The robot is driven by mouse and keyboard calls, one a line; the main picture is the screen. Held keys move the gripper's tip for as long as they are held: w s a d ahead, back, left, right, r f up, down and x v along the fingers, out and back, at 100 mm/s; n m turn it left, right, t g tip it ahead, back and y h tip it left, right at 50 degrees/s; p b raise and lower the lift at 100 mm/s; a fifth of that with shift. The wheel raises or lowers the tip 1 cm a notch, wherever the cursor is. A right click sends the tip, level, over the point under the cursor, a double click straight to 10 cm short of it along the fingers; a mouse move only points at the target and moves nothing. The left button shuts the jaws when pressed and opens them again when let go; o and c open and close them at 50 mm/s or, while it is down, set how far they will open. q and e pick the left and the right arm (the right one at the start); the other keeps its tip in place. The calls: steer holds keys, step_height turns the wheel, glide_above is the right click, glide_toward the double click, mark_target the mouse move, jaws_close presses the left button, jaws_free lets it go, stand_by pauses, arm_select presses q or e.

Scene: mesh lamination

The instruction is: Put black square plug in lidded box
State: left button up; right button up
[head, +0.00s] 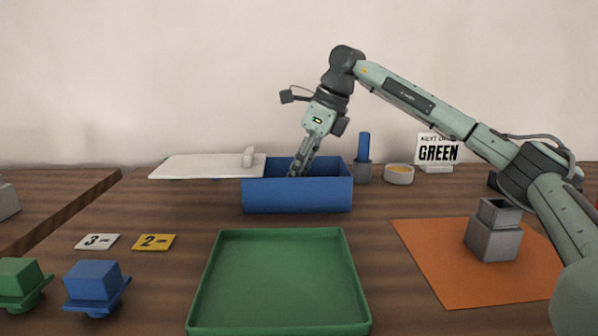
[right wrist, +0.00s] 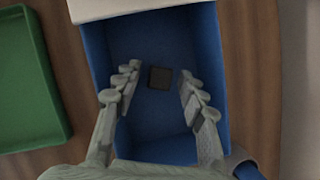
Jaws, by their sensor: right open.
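The lidded box is a blue open-topped box (head: 297,196) behind the green tray in the head view. Its white lid (head: 205,167) with a small knob lies off to the left side of the opening. My right gripper (head: 294,174) reaches down into the box from above. In the right wrist view the gripper (right wrist: 155,85) is open, its fingers apart. The black square plug (right wrist: 160,78) lies on the floor of the blue box (right wrist: 205,45), below and between the fingers, with no finger seen touching it. My left gripper is not in view.
A green tray (head: 281,326) stands in front of the box. A grey block piece (head: 494,238) sits on an orange mat (head: 430,275) at right. Blue (head: 95,285) and green (head: 20,280) blocks stand at front left. A blue-handled tool in a cup (head: 363,160) is beside the box.

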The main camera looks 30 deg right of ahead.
steer(key=shift+r, duration=0.45)
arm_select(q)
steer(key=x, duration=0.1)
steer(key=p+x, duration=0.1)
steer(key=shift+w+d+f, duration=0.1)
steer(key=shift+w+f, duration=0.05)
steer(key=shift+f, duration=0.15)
arm_select(e)
steer(key=v, duration=1.1)
steer(key=shift+r, duration=0.25)
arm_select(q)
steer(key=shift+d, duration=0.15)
arm_select(e)
steer(key=shift+s, duration=0.15)
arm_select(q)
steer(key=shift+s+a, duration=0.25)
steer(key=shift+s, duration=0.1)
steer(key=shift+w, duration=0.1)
